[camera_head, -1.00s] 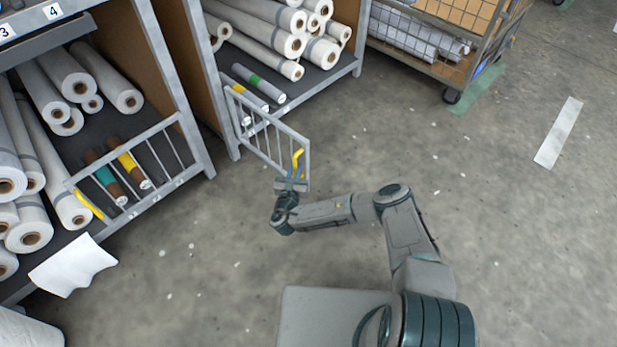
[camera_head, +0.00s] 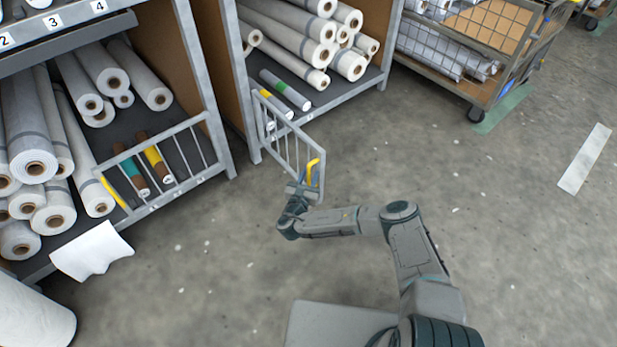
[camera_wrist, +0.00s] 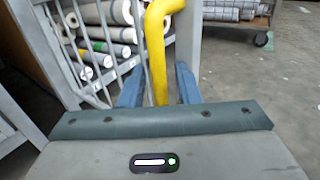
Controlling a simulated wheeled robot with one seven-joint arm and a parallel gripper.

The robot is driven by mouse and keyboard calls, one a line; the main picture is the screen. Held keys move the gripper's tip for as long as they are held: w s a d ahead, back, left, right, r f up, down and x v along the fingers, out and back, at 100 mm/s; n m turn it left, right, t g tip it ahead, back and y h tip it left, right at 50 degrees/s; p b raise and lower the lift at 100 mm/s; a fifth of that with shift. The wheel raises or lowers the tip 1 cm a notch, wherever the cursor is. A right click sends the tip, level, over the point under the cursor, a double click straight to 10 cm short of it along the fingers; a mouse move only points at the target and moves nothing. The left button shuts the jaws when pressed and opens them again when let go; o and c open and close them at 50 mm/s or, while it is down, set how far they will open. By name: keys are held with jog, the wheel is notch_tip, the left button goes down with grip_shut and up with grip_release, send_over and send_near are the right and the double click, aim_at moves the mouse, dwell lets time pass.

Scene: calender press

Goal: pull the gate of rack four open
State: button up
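A grey barred gate (camera_head: 289,142) stands swung out from the front of the right-hand rack, hinged at that rack's left post. My gripper (camera_head: 302,190) is at this handle. In the wrist view the yellow handle (camera_wrist: 157,60) passes between the two blue fingers of my gripper (camera_wrist: 158,85), with a gap visible on each side. The fingers are apart, around the handle but not visibly clamped on it. The handle's lower end is hidden behind the gripper body.
The left rack (camera_head: 226,150) has its own gate (camera_head: 165,170) across its front, with a yellow handle. A white sheet (camera_head: 90,250) hangs at its lower edge. A wire cart (camera_head: 480,85) stands at upper right. The floor right of the gate is clear.

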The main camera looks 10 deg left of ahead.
jog(key=s+a+p, duration=0.2)
jog(key=s+p, duration=0.1)
jog(key=s, duration=1)
jog(key=shift+s, duration=0.35)
